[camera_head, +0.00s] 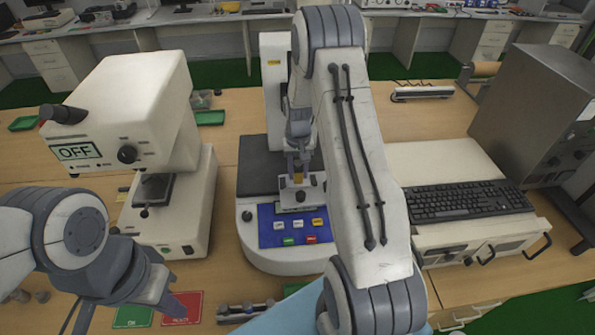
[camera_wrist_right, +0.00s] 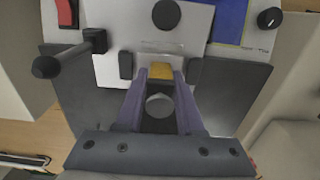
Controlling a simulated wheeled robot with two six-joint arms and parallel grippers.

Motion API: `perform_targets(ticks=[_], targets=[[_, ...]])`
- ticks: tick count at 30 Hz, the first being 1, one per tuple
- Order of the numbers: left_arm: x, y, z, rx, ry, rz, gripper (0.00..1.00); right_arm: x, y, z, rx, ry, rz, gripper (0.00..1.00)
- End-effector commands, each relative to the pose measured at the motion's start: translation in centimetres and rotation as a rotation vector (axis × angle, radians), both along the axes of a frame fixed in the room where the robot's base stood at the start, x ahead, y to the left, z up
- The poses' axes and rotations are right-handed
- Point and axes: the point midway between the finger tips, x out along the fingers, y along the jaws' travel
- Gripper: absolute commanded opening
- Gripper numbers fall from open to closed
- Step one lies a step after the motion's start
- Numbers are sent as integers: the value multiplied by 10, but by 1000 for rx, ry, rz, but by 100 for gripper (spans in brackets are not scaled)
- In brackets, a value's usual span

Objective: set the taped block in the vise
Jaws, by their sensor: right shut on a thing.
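The taped block, showing a yellow top (camera_wrist_right: 160,71), is held between the fingertips of my right gripper (camera_wrist_right: 162,80). In the head view this gripper (camera_head: 298,170) points down over the vise (camera_head: 299,196) on the white machine. In the right wrist view the vise (camera_wrist_right: 126,66) has a dark jaw on each side of the block, with visible gaps. Whether the block touches the vise floor cannot be told. My left gripper (camera_head: 122,308) looks open and empty at the lower left, above the table front; its fingers are partly cut off.
The white machine has a blue button panel (camera_head: 292,225). A keyboard (camera_head: 466,201) and a grey metal cabinet (camera_head: 535,110) stand right. Green (camera_head: 134,316) and red (camera_head: 182,307) mats lie in front. A lever (camera_wrist_right: 70,58) sticks out beside the vise.

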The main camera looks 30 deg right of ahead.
Motion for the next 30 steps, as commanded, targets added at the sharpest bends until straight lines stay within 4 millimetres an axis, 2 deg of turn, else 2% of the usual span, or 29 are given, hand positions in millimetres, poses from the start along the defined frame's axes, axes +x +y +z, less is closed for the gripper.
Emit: perform_targets(ticks=[1, 3, 14, 16, 20, 30], targets=[[0, 0, -1, 0, 0, 0, 0, 0, 0, -1, 0, 0, 0, 45], [0, 0, -1, 0, 0, 0, 0, 0, 0, -1, 0, 0, 0, 67], [0, 0, 3, 0, 0, 0, 0, 0, 0, 4, 0, 0, 0, 67], [0, 0, -3, 0, 0, 0, 0, 1, 0, 7, -1, -3, 0, 67], [0, 0, -13, 0, 0, 2, 0, 1, 0, 28, -2, -7, 0, 67], [0, 0, -35, 0, 1, 6, 0, 1, 0, 99, -1, -5, 1, 67]])
